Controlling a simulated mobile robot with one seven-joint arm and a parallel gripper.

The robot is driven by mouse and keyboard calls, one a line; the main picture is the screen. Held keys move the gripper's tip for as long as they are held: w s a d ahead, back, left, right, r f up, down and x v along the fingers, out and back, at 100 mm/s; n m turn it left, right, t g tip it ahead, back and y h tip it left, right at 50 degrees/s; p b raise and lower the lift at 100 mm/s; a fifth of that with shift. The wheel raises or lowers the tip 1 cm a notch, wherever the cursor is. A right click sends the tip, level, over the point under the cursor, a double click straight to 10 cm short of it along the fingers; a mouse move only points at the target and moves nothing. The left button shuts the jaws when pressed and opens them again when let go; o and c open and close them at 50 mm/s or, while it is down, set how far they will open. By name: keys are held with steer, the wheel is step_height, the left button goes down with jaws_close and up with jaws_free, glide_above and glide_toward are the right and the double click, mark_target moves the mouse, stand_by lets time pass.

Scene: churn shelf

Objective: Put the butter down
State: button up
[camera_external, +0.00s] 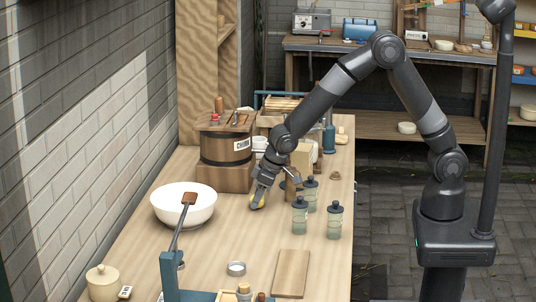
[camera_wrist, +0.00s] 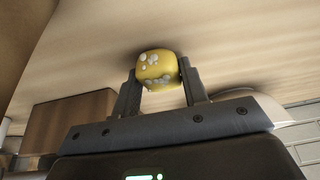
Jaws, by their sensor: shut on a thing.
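The butter (camera_wrist: 157,70) is a small yellow block with pale spots, held between the two fingers of my gripper (camera_wrist: 158,84) in the wrist view. In the external view my gripper (camera_external: 257,203) points down at the wooden table, to the right of the white bowl, and only a bit of yellow butter (camera_external: 260,197) shows between the fingers. The butter is close to the table top (camera_external: 230,235); I cannot tell whether it touches it.
A large white bowl (camera_external: 172,207) stands to the left. A wooden churn (camera_external: 226,146) on a block stands behind. Several grey-green bottles (camera_external: 334,222) stand to the right.

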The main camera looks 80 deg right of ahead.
steer(key=o, duration=1)
steer(key=shift+c, duration=0.2)
steer(key=s+d+f+v, duration=0.1)
steer(key=v, duration=0.8)
steer(key=s+d+v, duration=0.2)
steer(key=v, duration=0.8)
steer(key=s+d+r, duration=0.2)
steer(key=s, duration=0.6)
steer(key=s+d+r, duration=0.2)
steer(key=s, duration=0.7)
steer(key=s+d+r+t, duration=0.1)
steer(key=s+d+r, duration=0.1)
steer(key=s, duration=0.6)
steer(key=shift+s+d, duration=0.2)
steer(key=shift+d, duration=0.3)
